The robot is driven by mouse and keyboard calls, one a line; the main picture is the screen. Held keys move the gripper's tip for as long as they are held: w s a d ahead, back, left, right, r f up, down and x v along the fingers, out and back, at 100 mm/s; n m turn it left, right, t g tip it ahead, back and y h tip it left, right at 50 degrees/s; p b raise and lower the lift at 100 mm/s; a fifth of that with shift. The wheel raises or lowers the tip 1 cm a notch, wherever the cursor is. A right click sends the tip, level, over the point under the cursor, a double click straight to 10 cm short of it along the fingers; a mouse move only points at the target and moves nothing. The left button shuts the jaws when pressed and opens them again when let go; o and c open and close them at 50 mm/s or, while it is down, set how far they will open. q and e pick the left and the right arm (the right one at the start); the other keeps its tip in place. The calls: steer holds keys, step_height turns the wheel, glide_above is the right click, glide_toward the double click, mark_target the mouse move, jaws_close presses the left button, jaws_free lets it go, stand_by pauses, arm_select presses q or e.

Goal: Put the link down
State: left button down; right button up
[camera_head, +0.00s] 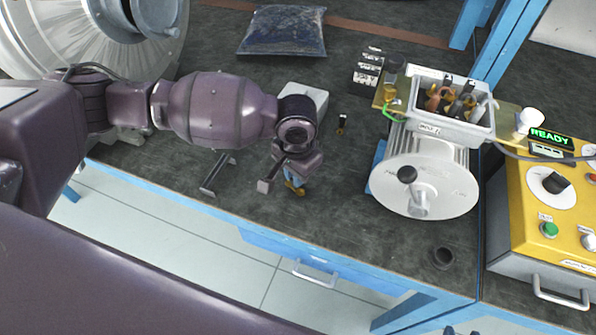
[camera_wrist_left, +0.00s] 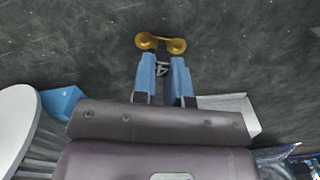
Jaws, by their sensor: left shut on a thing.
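The link is a small brass piece with two rounded ends (camera_wrist_left: 177,46). In the left wrist view it sits at the tips of the blue fingers of my left gripper (camera_wrist_left: 163,62), which is shut on it. In the head view the link (camera_head: 295,188) shows as a small brass spot below my left gripper (camera_head: 293,181), near the front edge of the bench. The gripper hides part of it there. I cannot tell whether the link touches the bench top. My right gripper is not in view.
A grey motor (camera_head: 425,185) with an open terminal box (camera_head: 440,105) stands right of the gripper. A white box (camera_head: 303,98) lies behind it. A dark metal bracket (camera_head: 218,176) lies left. A yellow control box (camera_head: 550,200) reads READY. Dark bench top (camera_head: 335,215) around the gripper is bare.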

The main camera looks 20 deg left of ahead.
arm_select(q)
steer(key=shift+r, duration=0.1)
steer(key=shift+f, duration=0.3)
steer(key=c, duration=1.1)
jaws_free()
steer(key=shift+c, duration=0.2)
steer(key=shift+r, duration=0.15)
steer(key=shift+r, duration=0.25)
step_height(320, 180, up, 5)
steer(key=shift+f+p, duration=0.1)
steer(key=shift+p, duration=0.7)
step_height(320, 180, up, 7)
steer(key=p, duration=0.1)
steer(key=shift+p, duration=0.35)
